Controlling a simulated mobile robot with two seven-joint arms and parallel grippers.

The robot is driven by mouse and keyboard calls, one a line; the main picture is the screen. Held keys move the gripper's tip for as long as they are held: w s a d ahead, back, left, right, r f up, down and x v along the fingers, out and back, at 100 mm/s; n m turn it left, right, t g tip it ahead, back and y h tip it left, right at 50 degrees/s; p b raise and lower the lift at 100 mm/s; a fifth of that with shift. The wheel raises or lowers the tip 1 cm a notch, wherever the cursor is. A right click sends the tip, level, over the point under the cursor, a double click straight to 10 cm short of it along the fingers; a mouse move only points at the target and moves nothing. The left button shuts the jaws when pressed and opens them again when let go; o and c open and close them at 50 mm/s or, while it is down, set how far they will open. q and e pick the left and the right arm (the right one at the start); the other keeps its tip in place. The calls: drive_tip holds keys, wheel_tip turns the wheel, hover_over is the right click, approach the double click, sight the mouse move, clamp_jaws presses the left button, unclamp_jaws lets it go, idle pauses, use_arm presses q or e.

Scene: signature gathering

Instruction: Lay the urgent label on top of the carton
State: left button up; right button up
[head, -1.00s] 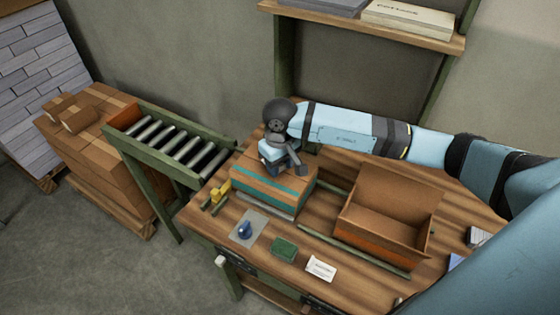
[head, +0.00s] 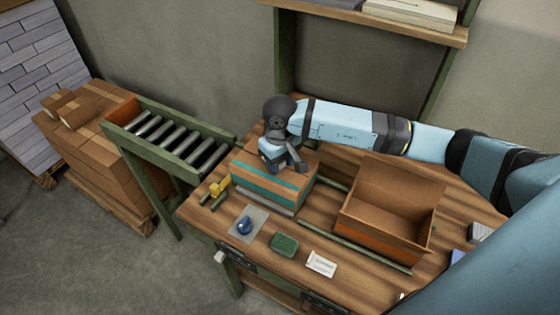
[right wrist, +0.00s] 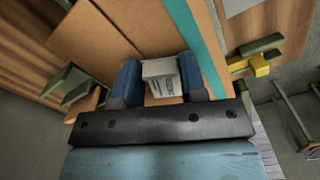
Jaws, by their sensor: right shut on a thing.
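The carton (head: 288,193) is closed, brown, with a teal band, and stands at the left of the workbench. My right gripper (head: 284,167) is over the carton's top, close to it. In the right wrist view, the gripper (right wrist: 159,72) is shut on a small pale piece with dark print, which looks like the urgent label (right wrist: 161,70). The carton's brown top and teal band (right wrist: 206,45) show just behind it. I cannot tell whether the label touches the top. The label is hidden behind the gripper in the head view. My left gripper is not in view.
An open brown box (head: 385,235) stands right of the carton. A yellow tool (head: 220,187), a blue item (head: 244,226) on a grey sheet, a green block (head: 285,244) and a white card (head: 321,264) lie along the front. A roller conveyor (head: 170,140) adjoins the left side.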

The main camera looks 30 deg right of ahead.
drive_tip(key=o, duration=1)
drive_tip(key=shift+o, duration=0.2)
wheel_tip(320, 180, up, 14)
drive_tip(key=b, duration=0.2)
drive_tip(key=shift+f, duration=0.15)
